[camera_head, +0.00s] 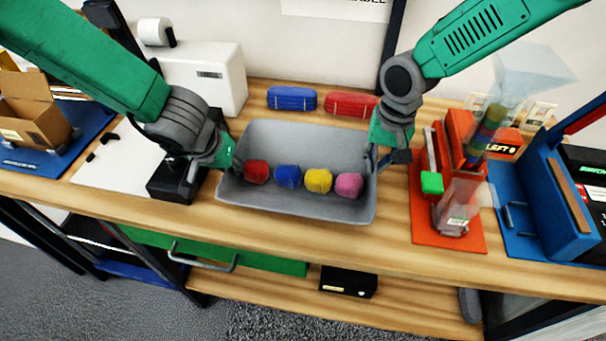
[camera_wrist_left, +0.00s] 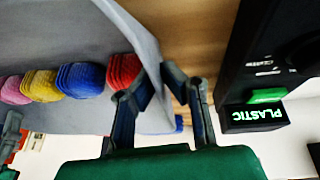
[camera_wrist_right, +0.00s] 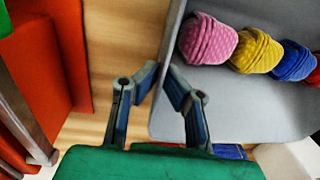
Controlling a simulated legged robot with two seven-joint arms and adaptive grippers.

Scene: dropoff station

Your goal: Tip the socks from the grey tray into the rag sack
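The grey tray (camera_head: 300,136) is on the wooden worktop, level as far as I can tell. In it lie a red sock (camera_head: 256,171), a blue sock (camera_head: 288,176), a yellow sock (camera_head: 318,180) and a pink sock (camera_head: 349,185), each rolled up, in a row. My left gripper (camera_wrist_left: 158,70) is shut on the tray's left rim, one finger inside the wall and one outside. My right gripper (camera_wrist_right: 162,70) pinches the right rim the same way. I cannot pick out the rag sack with certainty.
Blue (camera_head: 292,98) and red (camera_head: 351,104) bundles lie behind the tray. A black device (camera_head: 178,181) stands close left. An orange-red stand (camera_head: 431,222) with a translucent container is at right, then a blue fixture (camera_head: 556,205). The worktop's front strip is clear.

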